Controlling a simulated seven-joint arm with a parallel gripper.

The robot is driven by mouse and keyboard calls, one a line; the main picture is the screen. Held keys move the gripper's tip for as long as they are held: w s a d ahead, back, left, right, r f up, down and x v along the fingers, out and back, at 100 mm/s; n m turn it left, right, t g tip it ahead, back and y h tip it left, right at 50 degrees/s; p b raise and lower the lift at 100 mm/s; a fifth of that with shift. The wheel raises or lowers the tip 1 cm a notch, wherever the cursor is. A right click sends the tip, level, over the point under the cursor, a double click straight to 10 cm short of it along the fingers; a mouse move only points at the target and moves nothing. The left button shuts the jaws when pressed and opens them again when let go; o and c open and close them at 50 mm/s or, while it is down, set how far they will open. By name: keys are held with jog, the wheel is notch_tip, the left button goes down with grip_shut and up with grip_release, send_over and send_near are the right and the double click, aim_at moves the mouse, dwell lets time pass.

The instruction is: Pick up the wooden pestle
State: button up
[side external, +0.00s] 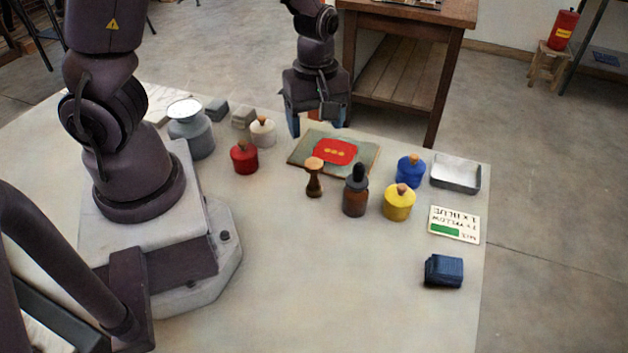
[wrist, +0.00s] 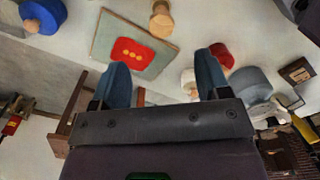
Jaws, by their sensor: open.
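The wooden pestle (side external: 314,178) stands upright on the table, with a light round top and a darker waisted body. It stands just in front of a grey-green slab (side external: 300,155) in the side view. In the wrist view the pestle (wrist: 161,22) shows at the top edge, partly cut off. My gripper (side external: 318,118) is open and empty, raised above the back edge of the table behind the slab. Its two blue fingers also show in the wrist view (wrist: 162,68), apart from the pestle.
A brown dropper bottle (side external: 355,192) stands close right of the pestle. Yellow (side external: 398,205) and blue (side external: 410,170) jars stand further right, near a metal tray (side external: 456,185). Red (side external: 244,158) and white (side external: 263,132) jars stand left. The front middle is clear.

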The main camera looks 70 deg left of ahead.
aim_at(314, 163)
jog(key=shift+f, duration=0.25)
notch_tip(314, 163, down, 12)
jog(key=shift+a+f, duration=0.15)
jog(key=shift+f, duration=0.1)
jog(key=c, duration=1)
jog(key=shift+r, duration=0.15)
jog(key=shift+c, duration=0.2)
